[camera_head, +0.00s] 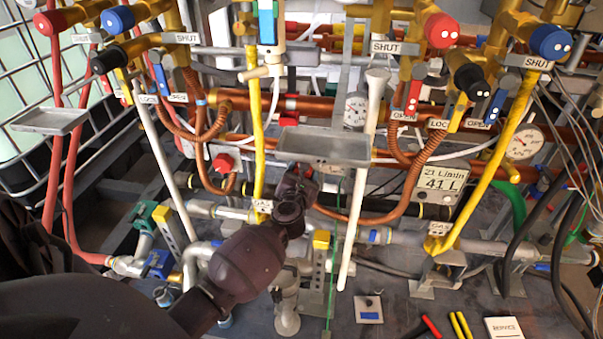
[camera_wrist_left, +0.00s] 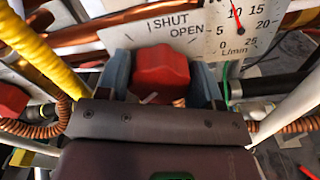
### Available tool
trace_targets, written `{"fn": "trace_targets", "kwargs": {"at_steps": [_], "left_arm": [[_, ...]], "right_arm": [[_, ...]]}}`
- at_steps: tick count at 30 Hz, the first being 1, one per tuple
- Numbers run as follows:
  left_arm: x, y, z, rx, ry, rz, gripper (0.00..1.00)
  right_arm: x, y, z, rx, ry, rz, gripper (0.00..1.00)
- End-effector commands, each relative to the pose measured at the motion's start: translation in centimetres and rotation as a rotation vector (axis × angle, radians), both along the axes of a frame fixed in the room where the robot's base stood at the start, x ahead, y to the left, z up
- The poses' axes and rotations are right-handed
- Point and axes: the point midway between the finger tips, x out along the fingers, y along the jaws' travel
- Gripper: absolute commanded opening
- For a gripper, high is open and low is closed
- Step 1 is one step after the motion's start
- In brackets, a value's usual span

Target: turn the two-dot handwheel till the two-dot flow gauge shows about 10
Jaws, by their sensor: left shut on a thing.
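A red handwheel (camera_wrist_left: 160,72) sits between the two blue-grey fingers of my left gripper (camera_wrist_left: 160,85) in the left wrist view. The gripper is shut on it. No dots show on this wheel from here. A SHUT/OPEN label plate (camera_wrist_left: 170,28) is above it. A white flow gauge (camera_wrist_left: 240,38) marked L/min is to its right, partly cut off at the top; its red needle points close to 10. In the head view my left gripper (camera_head: 298,183) reaches in below a grey tray, and the wheel and this gauge cannot be made out. My right gripper is not in view.
The grey tray (camera_head: 323,146) hangs just above my gripper. A yellow pipe (camera_head: 256,130) and a white pipe (camera_head: 362,170) flank it. Another red handwheel (camera_head: 222,163) is to the left. A meter (camera_head: 441,180) reading 21 L/min, 41 L is to the right.

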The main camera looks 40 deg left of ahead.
Motion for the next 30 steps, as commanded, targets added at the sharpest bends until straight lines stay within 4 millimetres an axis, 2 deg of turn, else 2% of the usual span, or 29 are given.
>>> {"fn": "trace_targets", "kwargs": {"at_steps": [16, 17, 21, 30], "left_arm": [[-0.06, -0.05, -0.2, -0.027, -0.012, -0.001, 0.36], [-0.06, -0.06, -0.2, -0.027, -0.012, -0.001, 0.65], [-0.05, -0.04, -0.16, -0.026, -0.013, 0.0, 0.86], [-0.13, -0.09, -0.04, -0.025, -0.014, -0.001, 0.86]], "right_arm": [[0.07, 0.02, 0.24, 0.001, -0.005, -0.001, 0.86], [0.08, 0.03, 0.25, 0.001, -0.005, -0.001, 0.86], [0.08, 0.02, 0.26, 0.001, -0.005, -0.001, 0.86], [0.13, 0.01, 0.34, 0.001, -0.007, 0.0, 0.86]]}}
